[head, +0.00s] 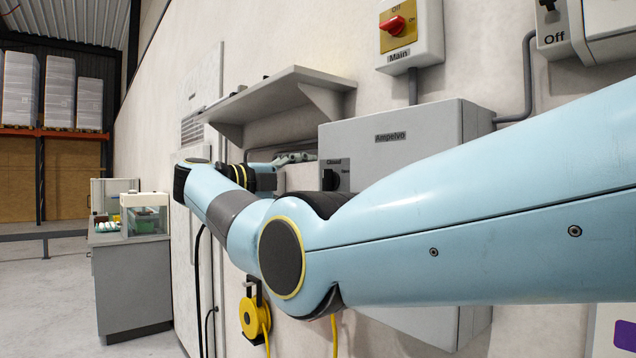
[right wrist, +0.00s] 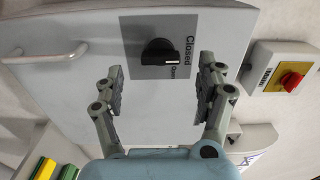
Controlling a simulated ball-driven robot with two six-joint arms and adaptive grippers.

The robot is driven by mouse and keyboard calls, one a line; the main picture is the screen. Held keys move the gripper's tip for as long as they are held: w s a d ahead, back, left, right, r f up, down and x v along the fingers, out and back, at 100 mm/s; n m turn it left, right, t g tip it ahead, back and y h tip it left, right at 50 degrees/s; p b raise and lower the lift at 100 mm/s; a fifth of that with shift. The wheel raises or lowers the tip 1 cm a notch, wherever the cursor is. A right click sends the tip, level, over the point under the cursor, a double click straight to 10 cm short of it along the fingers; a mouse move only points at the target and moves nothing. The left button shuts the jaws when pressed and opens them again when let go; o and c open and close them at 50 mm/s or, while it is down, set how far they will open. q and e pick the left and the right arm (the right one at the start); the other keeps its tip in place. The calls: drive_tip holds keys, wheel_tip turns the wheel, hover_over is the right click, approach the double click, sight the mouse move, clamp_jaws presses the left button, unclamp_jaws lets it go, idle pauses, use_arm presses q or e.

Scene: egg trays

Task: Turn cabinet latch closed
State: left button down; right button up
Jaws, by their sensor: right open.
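The latch is a black rotary knob (right wrist: 158,54) on a grey plate on the cabinet door, labelled "Closed" and "Open". In the right wrist view, which is turned sideways, its white-marked bar points right, towards the label side. In the head view the knob (head: 330,180) sits at the left of the grey "Ampelvo" cabinet (head: 400,160), partly hidden by my right arm. My right gripper (right wrist: 162,88) is open, its fingers apart and empty, with the knob between and beyond them. It shows small in the head view (head: 302,158). My left gripper is out of view.
A grey shelf (head: 280,92) juts from the wall near my right wrist. A red main switch (head: 396,25) sits above the cabinet. A door handle (right wrist: 45,54) shows in the right wrist view. A yellow cable reel (head: 253,316) hangs below.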

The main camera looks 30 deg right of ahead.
drive_tip(key=a, duration=0.7)
drive_tip(key=shift+s, duration=0.25)
